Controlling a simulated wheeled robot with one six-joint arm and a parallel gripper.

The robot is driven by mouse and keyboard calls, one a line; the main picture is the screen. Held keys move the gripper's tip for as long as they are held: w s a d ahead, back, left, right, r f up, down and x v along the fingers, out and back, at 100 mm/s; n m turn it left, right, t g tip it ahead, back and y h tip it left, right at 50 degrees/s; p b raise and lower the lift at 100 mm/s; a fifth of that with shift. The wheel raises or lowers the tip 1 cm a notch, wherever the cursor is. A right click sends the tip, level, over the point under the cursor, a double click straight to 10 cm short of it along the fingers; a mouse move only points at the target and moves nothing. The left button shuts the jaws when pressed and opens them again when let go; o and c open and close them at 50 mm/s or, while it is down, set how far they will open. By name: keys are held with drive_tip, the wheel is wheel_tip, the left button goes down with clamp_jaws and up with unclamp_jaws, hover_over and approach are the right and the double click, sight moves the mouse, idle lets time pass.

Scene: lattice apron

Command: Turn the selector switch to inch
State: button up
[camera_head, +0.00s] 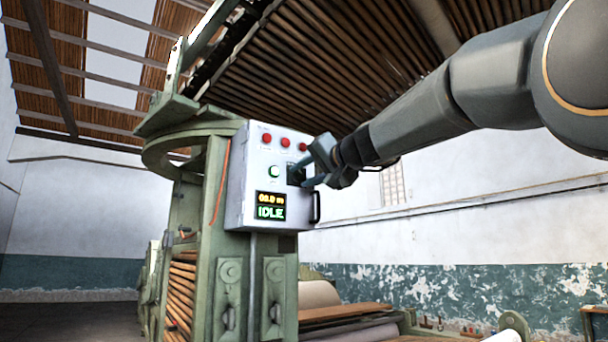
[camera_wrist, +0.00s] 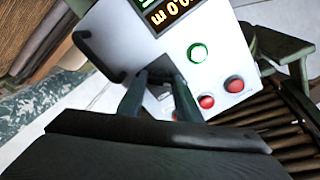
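The control box (camera_head: 238,205) is a pale grey panel on the green machine. The selector switch's dark plate (camera_head: 295,172) is at its right side, mostly hidden by my gripper (camera_head: 305,172). The fingers stand apart and point at the panel around that place. In the wrist view, my gripper (camera_wrist: 160,88) has a clear gap between its two blue-grey fingers, with the dark switch part (camera_wrist: 165,75) at their tips. I cannot tell whether they touch it. The switch's knob direction and labels are not readable. The display (camera_head: 270,206) reads IDLE in green.
Several red buttons (camera_head: 285,142) line the panel's top, and a green button (camera_head: 274,171) sits left of the switch. A dark handle (camera_head: 316,207) sticks out at the lower right edge. Slatted lattice (camera_head: 330,65) hangs above my arm.

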drive_tip(key=c, duration=0.3)
drive_tip(key=shift+c, duration=0.2)
drive_tip(key=m, duration=0.4)
drive_tip(key=shift+f+b, duration=0.1)
drive_tip(key=shift+b, duration=0.2)
drive_tip(key=m, duration=0.4)
drive_tip(key=shift+m, duration=0.3)
drive_tip(key=m+p, duration=0.1)
drive_tip(key=m, duration=0.3)
drive_tip(key=shift+m+p, duration=1.15)
drive_tip(key=shift+m, duration=1.55)
